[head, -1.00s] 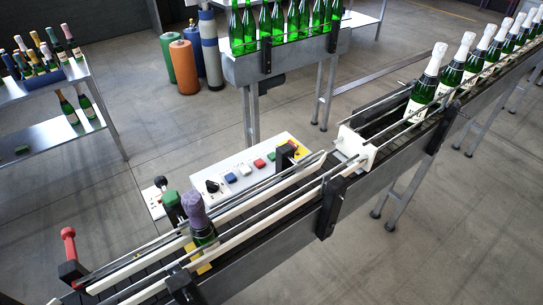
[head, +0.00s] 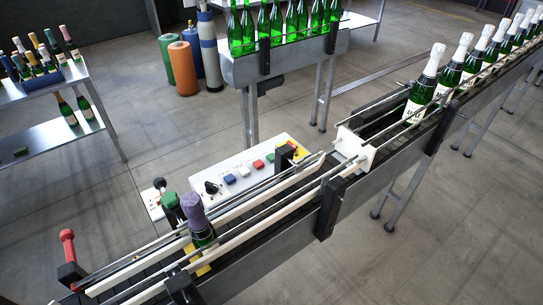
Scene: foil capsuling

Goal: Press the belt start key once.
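A white control panel (head: 218,172) stands behind the near conveyor. On its top are a black rotary knob (head: 211,188), a blue key (head: 229,178), a white key (head: 243,171), a red key (head: 258,164) and a green key (head: 270,158). Their labels are too small to read, so I cannot tell by label which is the start key. A yellow part with a red top (head: 293,147) sits at the panel's right end, partly behind a black bracket. On the conveyor belt (head: 150,272) stands one green bottle with a purple capsule (head: 195,212). Neither gripper is in view.
A white gate (head: 352,150) crosses the conveyor. Beyond it white-capped bottles (head: 423,88) stand in a row. Guide rails (head: 262,212) flank the belt. A red-handled lever (head: 67,240) is at lower left. Green bottles (head: 263,25) stand on a rear bench; a bottle shelf (head: 45,115) is left.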

